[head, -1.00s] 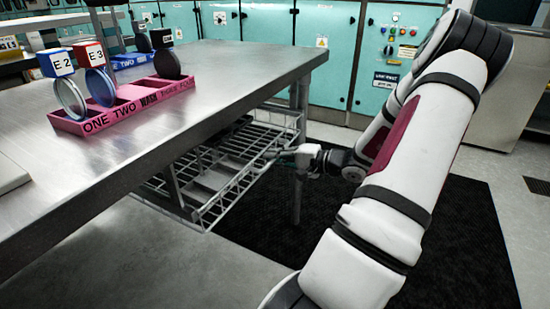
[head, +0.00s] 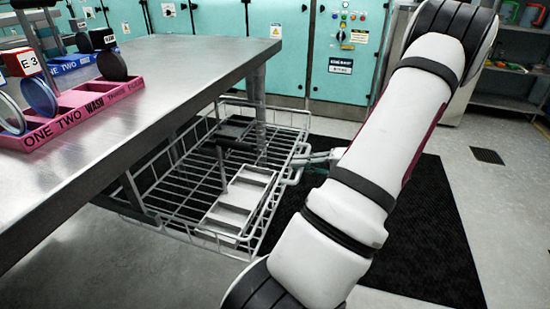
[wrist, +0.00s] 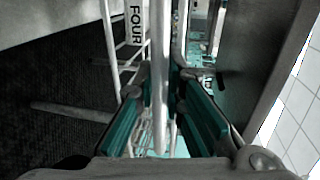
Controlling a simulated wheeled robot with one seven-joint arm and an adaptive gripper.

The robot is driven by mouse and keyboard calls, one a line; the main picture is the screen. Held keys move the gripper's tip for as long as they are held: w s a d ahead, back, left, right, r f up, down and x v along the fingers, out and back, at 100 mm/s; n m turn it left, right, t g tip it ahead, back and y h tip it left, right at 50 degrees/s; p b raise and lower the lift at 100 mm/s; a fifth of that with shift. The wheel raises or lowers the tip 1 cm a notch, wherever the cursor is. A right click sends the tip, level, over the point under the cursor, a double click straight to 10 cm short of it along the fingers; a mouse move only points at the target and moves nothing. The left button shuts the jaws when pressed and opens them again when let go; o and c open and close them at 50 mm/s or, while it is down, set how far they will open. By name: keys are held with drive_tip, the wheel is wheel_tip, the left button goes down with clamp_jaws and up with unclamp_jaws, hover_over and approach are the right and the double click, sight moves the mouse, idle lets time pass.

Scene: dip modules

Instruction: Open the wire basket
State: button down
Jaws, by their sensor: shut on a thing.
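The wire basket (head: 180,215) is a grey wire drawer under the steel table, and much of it stands out past the table's edge in the head view. Inside it lies a light metal tray or rack (head: 240,200) with an upright dark handle. My gripper (head: 318,158) is at the basket's right side, at its front rail. In the wrist view my gripper (wrist: 160,105) has its teal-lined fingers on both sides of a vertical-looking grey bar (wrist: 159,60), shut on it. A label reading FOUR (wrist: 136,25) shows beyond the bar.
The steel table (head: 170,75) bears a pink tray (head: 75,120) with round discs and labelled blocks, and a blue tray behind. A black mat (head: 400,230) covers the floor at right. Teal cabinets (head: 290,60) line the back. Floor right of the mat is clear.

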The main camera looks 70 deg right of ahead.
drive_tip(key=f+v, duration=0.2)
drive_tip(key=v, duration=0.8)
drive_tip(key=shift+s, duration=0.25)
drive_tip(key=shift+d+f, duration=0.1)
drive_tip(key=c, duration=1.7)
unclamp_jaws()
drive_tip(key=shift+o, duration=0.2)
drive_tip(key=v, duration=1.2)
